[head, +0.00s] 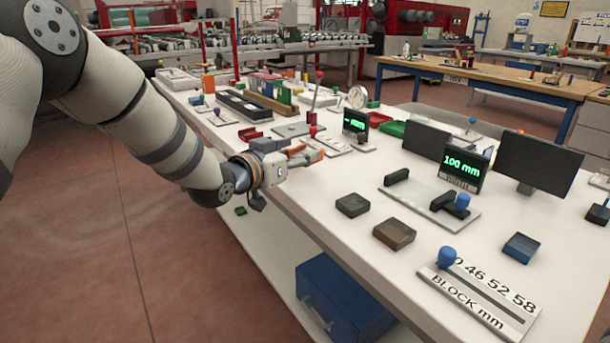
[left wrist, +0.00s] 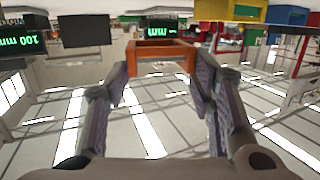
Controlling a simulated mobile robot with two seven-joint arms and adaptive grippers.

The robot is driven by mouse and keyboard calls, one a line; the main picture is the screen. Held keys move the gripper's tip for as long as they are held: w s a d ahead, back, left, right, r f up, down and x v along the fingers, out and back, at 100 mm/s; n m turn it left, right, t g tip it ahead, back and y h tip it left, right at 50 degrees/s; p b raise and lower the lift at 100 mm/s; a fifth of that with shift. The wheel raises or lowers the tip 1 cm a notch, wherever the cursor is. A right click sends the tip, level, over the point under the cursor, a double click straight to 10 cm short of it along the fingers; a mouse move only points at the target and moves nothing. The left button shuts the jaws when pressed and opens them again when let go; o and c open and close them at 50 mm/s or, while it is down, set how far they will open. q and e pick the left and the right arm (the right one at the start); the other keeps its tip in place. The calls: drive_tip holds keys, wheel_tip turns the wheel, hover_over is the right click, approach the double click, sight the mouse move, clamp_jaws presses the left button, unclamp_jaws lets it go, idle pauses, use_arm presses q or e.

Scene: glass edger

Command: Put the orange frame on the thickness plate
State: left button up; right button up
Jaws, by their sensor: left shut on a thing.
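My left gripper (head: 301,155) is shut on the orange frame (head: 315,154), above the left edge of the white table. In the left wrist view the frame (left wrist: 160,47) spans between the fingertips (left wrist: 160,70) and looks like an open rectangle. A small display reading in mm (head: 355,122) stands beyond the gripper and shows behind the frame in the left wrist view (left wrist: 161,29). Light plates lie near that display, including one with a red-knobbed lever (head: 334,147). I cannot tell for certain which is the thickness plate. My right gripper is not in view.
A grey plate with a blue knob (head: 462,201) lies by a display reading 100 mm (head: 463,168). Dark blocks (head: 394,234) and a BLOCK mm rack (head: 480,298) lie nearer. A dial gauge (head: 357,97) and trays stand behind.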

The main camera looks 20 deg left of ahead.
sight(303, 183)
use_arm(q)
drive_tip(key=shift+w+d+f, duration=0.2)
drive_tip(key=shift+d+f, duration=0.1)
drive_tip(key=shift+f, duration=0.15)
drive_tip(key=shift+w+d+f, duration=0.1)
drive_tip(key=shift+d+f, duration=0.1)
drive_tip(key=shift+f, duration=0.65)
drive_tip(key=shift+w+d+f, duration=0.1)
drive_tip(key=shift+d+f, duration=0.05)
drive_tip(key=shift+f, duration=0.65)
drive_tip(key=shift+f, duration=0.2)
drive_tip(key=o, duration=1.2)
